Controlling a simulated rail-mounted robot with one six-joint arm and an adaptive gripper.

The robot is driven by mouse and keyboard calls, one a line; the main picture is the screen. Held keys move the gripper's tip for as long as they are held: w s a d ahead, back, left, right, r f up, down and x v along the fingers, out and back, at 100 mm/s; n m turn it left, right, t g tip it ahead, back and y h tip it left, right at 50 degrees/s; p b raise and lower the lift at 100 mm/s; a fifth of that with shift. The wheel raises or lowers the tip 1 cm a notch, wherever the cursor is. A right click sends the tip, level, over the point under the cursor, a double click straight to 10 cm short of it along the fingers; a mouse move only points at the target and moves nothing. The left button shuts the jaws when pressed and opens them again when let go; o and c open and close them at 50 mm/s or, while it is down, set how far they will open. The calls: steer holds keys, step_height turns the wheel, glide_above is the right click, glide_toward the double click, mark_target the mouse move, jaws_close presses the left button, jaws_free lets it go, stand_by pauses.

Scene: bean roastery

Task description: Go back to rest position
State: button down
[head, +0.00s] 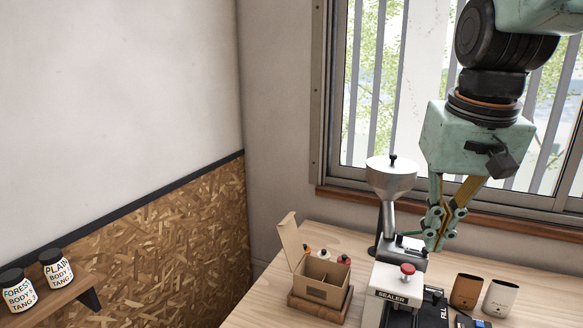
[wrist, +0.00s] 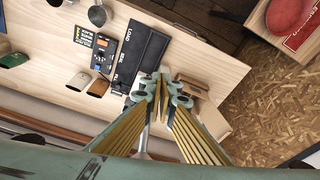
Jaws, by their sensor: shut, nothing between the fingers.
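My gripper (head: 437,245) hangs from the green arm at the right of the head view, pointing down above the sealer (head: 392,296). Its fingers are shut with nothing between them. In the wrist view the fingertips (wrist: 164,77) meet over the table, near the sealer's black mat (wrist: 138,53). I cannot tell exactly how high the fingertips are above the sealer.
A metal funnel (head: 391,178) stands close left of my gripper. A divided cardboard box (head: 319,280) is on the table (head: 256,308). Brown (head: 466,290) and white (head: 500,297) pouches stand at the right. Jars (head: 56,268) sit on a wall shelf. A window is behind.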

steer(key=s+a+f+b, duration=0.1)
steer(key=s+f, duration=0.1)
steer(key=s, duration=0.4)
steer(key=s+a+f+n+t+b, duration=0.1)
steer(key=s+a+f+b, duration=0.1)
steer(key=s, duration=0.5)
steer(key=s+a+f+b, duration=0.1)
steer(key=s+f+b, duration=0.1)
steer(key=s, duration=0.5)
steer(key=shift+s+a+f+n, duration=0.3)
steer(key=shift+f+n, duration=0.1)
steer(key=shift+f, duration=0.4)
steer(key=shift+w, duration=0.1)
stand_by(0.5)
